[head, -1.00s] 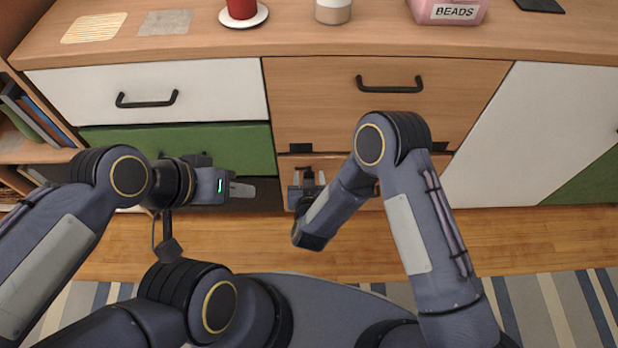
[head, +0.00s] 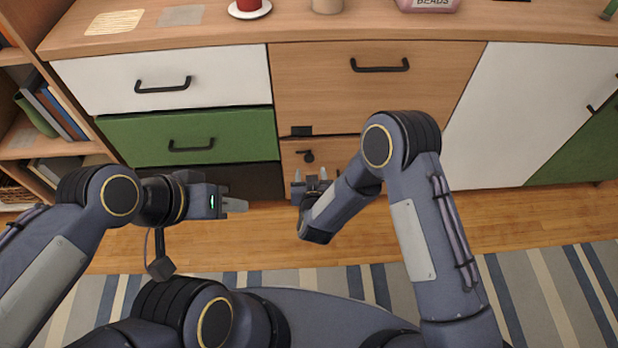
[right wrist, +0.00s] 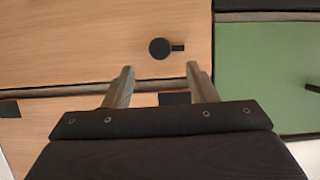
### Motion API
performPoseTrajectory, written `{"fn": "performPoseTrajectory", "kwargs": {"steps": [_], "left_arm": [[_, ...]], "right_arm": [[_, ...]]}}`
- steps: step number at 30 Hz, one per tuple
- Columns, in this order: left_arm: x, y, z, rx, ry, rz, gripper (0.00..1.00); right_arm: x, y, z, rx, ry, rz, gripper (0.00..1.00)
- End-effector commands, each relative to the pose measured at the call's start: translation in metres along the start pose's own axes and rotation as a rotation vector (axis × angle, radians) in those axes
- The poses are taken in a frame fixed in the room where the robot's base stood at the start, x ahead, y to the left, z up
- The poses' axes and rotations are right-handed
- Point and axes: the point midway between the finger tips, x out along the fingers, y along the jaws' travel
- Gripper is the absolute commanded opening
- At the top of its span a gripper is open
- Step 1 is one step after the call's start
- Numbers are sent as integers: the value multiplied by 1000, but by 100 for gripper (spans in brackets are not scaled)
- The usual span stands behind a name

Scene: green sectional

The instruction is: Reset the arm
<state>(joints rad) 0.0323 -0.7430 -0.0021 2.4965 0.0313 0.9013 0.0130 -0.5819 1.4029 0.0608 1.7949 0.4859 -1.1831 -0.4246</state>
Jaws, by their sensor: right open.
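My right gripper (head: 311,183) is open and empty in the head view, in front of the lower wooden door with a small dark knob (head: 308,156). In the right wrist view its two fingers (right wrist: 160,84) stand apart with nothing between them, and the round black knob (right wrist: 160,48) shows beyond them, not touching. My left gripper (head: 236,204) is at the left in the head view, pointing right, in front of the cabinet's lower dark drawer (head: 230,181). It is seen side-on, so its finger gap is hidden. Nothing shows in its fingers.
The cabinet has a white drawer (head: 165,80), a green drawer (head: 190,138) and a wooden drawer (head: 380,90), looking shut. A red cup (head: 248,4) and a pink beads container (head: 428,4) stand on top. A bookshelf (head: 45,150) is at the left. Wooden floor lies clear before the cabinet.

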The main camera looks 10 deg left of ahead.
Motion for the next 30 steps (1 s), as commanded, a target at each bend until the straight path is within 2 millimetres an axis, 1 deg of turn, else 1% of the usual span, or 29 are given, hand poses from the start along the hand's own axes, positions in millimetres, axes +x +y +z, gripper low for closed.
{"fn": "performPoseTrajectory", "kwargs": {"steps": [13,15,17,20,21,23,24,26,27,29,30], "left_arm": [[0,0,0,0,0,0,36],[0,0,0,0,0,0,36],[0,0,0,0,0,0,36],[0,0,0,0,0,0,36],[0,0,0,0,0,0,36],[0,0,0,0,0,0,36],[0,0,0,0,0,0,36],[0,0,0,0,0,0,36],[0,0,0,0,0,0,36],[0,0,0,0,0,0,36],[0,0,0,0,0,0,36]], "right_arm": [[0,0,0,0,0,0,52],[0,2,-4,6,-1,-1,52],[1,6,-14,20,-6,-7,52],[0,21,-45,70,-27,-26,52],[-2,31,-61,96,-41,-38,52],[-8,47,-87,138,-66,-58,52],[-14,59,-103,163,-84,-74,52],[-27,78,-126,201,-112,-94,52],[-37,90,-139,223,-131,-107,52],[-54,109,-157,253,-157,-124,52],[-68,122,-167,273,-177,-134,52]]}}
